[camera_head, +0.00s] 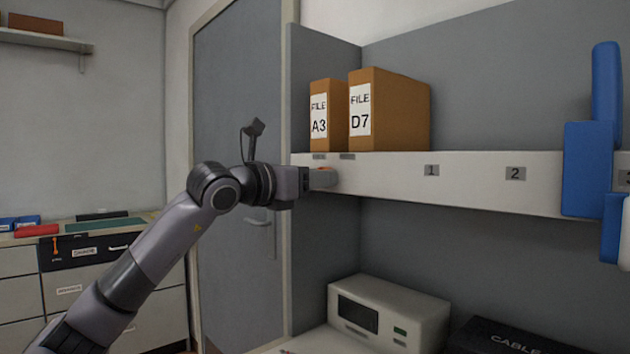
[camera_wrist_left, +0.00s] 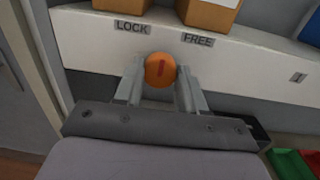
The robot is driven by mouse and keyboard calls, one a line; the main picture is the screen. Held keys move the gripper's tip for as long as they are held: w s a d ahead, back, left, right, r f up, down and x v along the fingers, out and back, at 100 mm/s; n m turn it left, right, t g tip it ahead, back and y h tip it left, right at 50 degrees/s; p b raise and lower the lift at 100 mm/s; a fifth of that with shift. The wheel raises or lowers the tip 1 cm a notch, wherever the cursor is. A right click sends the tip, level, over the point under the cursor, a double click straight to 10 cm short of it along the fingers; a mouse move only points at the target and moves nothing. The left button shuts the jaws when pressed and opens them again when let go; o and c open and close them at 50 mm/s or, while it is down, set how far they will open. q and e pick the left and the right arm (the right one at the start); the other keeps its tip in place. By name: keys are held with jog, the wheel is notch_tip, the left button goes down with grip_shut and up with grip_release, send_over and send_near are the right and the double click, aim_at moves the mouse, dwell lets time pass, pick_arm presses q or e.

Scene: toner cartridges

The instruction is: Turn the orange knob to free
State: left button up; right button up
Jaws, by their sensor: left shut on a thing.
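The orange knob (camera_wrist_left: 160,70) sits on the front face of the white shelf edge (camera_wrist_left: 90,50), with a red mark on its face that stands close to upright in the left wrist view. The label LOCK (camera_wrist_left: 131,27) is up and left of the knob, and the label FREE (camera_wrist_left: 198,39) is up and right. My left gripper (camera_wrist_left: 160,78) is shut on the knob, one finger on each side. In the head view my left gripper (camera_head: 312,180) reaches the shelf's left end, and the knob (camera_head: 325,177) shows only partly.
Two brown file boxes, A3 (camera_head: 328,115) and D7 (camera_head: 390,110), stand on the shelf above the knob. A white device (camera_head: 390,312) and a black cable box (camera_head: 515,337) stand below.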

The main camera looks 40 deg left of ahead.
pick_arm(q)
jog(key=m, duration=0.9)
jog(key=shift+f+h, duration=0.1)
jog(key=shift+h, duration=0.2)
dwell(0.4)
jog(key=o, duration=1.1)
jog(key=shift+c, duration=0.2)
